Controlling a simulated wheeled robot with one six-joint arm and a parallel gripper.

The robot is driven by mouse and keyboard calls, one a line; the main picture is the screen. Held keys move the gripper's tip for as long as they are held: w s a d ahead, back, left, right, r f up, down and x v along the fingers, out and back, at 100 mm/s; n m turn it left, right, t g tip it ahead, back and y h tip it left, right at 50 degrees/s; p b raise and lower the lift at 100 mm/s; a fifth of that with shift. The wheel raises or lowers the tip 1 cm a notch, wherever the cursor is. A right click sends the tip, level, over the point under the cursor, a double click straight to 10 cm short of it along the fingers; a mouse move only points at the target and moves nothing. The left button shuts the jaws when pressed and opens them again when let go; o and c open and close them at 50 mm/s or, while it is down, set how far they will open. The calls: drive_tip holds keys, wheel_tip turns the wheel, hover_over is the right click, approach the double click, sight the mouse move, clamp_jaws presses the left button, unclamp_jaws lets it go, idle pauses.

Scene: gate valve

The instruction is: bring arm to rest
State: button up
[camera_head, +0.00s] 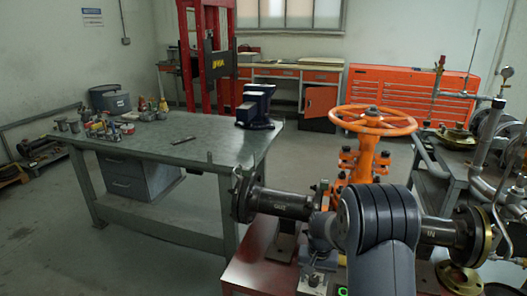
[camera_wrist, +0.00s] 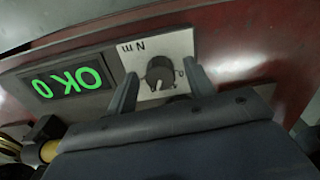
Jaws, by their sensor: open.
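My gripper (camera_wrist: 162,80) is open in the wrist view, its two grey fingers apart. A dark round knob (camera_wrist: 160,73) on a pale plate marked "N m" shows between the fingertips, with gaps on both sides. Beside it a display (camera_wrist: 68,84) shows green "OK 0", upside down. In the head view my grey arm (camera_head: 380,225) reaches over the valve stand at the lower right. It covers part of the valve body, and I cannot make out the fingers clearly there. The orange handwheel (camera_head: 373,121) stands upright on its stem just behind my arm.
Dark flanged pipes run left (camera_head: 280,203) and right (camera_head: 440,233) of the valve, close to my arm. A green workbench (camera_head: 180,140) with a vise (camera_head: 255,106) stands left. A pipe rig with a gauge (camera_head: 507,72) stands right. Floor at the lower left is clear.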

drive_tip(key=n, duration=0.4)
drive_tip(key=shift+n, duration=0.4)
drive_tip(key=n, duration=0.4)
drive_tip(key=shift+n, duration=0.3)
drive_tip(key=shift+r, duration=2.4)
